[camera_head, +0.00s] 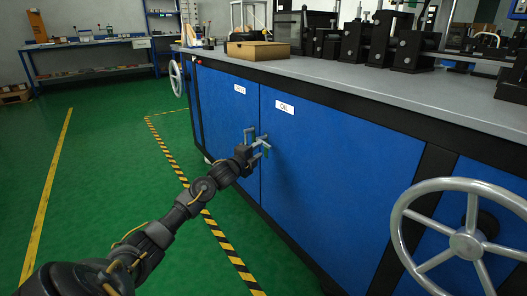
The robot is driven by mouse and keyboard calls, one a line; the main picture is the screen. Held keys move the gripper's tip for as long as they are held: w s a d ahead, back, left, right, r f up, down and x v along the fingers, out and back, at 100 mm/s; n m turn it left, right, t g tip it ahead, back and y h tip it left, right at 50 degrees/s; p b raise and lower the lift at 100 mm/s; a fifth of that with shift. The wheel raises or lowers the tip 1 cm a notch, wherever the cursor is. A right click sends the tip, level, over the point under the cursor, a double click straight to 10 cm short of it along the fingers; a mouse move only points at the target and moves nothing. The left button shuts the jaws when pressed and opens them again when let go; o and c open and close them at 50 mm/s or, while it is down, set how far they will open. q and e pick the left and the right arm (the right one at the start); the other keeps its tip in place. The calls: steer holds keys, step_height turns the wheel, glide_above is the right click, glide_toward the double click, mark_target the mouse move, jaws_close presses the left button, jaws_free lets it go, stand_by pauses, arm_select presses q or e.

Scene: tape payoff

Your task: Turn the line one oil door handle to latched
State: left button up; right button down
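The blue oil door (320,165) is on the front of the long machine cabinet, with a white label reading OIL (285,107). Its small grey handle (263,140) is near the door's left edge, partly covered by my gripper. A second grey handle (249,135) sits just left of it on the neighbouring blue door (222,120). My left gripper (259,152) is at the oil door handle, with its fingers close to or touching it. At this size I cannot tell whether they close on it. My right gripper is out of view.
A large grey handwheel (466,244) stands out from the cabinet at the right. A smaller wheel (176,78) is at its far left end. A cardboard box (258,50) and black machine parts rest on the grey top. The green floor left of the striped tape (190,185) is clear.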

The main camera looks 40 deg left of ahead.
mark_target(265, 146)
arm_select(q)
steer(key=shift+w+a+b, duration=0.15)
steer(key=shift+w+b, duration=0.25)
steer(key=shift+w, duration=0.8)
steer(key=shift+w+a+b, duration=0.1)
steer(key=shift+w+b, duration=0.25)
steer(key=shift+w, duration=0.8)
steer(key=shift+c, duration=0.3)
jaws_close()
